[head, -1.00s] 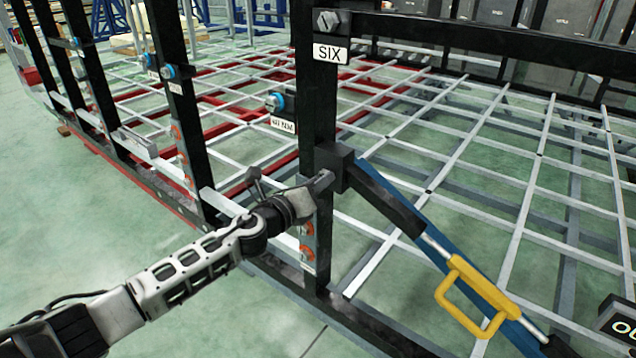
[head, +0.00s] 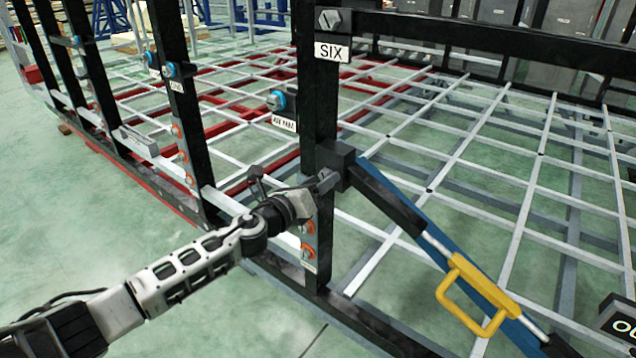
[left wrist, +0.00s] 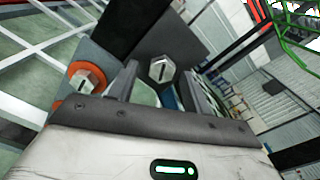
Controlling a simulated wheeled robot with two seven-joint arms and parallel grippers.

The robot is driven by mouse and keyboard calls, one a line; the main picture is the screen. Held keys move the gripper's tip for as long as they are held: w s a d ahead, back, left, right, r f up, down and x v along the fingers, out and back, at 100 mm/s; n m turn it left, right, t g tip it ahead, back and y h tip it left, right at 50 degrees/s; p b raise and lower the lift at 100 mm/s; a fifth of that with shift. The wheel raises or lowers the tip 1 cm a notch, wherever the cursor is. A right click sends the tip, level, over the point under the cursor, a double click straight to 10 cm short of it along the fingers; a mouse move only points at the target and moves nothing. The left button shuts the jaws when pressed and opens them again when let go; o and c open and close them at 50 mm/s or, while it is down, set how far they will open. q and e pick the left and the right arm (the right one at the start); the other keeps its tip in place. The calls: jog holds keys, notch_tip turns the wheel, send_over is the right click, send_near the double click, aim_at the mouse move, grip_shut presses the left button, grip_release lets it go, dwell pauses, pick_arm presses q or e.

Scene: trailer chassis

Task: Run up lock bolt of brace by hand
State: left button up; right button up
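The brace (head: 385,200) is a black and blue bar with a yellow handle (head: 470,295), running from a black block on the post labelled SIX down to the right. The lock bolt (left wrist: 161,68), a grey hex head with a slot, shows against a dark plate in the left wrist view. My left gripper (left wrist: 160,75) is open, with one finger on each side of the bolt and small gaps visible. In the head view, my left gripper (head: 315,190) is at the post beside the brace's upper end, largely hiding the bolt. My right gripper is not in view.
Another bolt with an orange washer (left wrist: 85,80) sits left of the fingers. Black posts (head: 182,100) stand along the chassis side, and a grid of pale bars (head: 440,160) lies behind. Open green floor (head: 60,210) is at the left.

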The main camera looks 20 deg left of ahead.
pick_arm(q)
jog(key=b+v, duration=0.2)
jog(key=v, duration=1.4)
jog(key=shift+b, duration=0.3)
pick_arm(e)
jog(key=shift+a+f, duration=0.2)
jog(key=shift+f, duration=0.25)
pick_arm(q)
jog(key=shift+r, duration=0.1)
jog(key=s+d+f+n+g+y, duration=0.1)
jog(key=s+d+f+n+g, duration=0.1)
jog(key=s+f+n, duration=0.4)
jog(key=s+d+f+n+g+y, duration=0.1)
jog(key=s+d+f+n, duration=0.3)
jog(key=n, duration=1.1)
jog(key=s+d+f+n+g+y, duration=0.1)
jog(key=s+d+f+n+g, duration=0.2)
jog(key=s+f+n, duration=0.4)
notch_tip(320, 180, down, 3)
jog(key=d+n, duration=0.1)
jog(key=n, duration=0.2)
jog(key=shift+s+f+n, duration=0.25)
jog(key=shift+s+n, duration=0.05)
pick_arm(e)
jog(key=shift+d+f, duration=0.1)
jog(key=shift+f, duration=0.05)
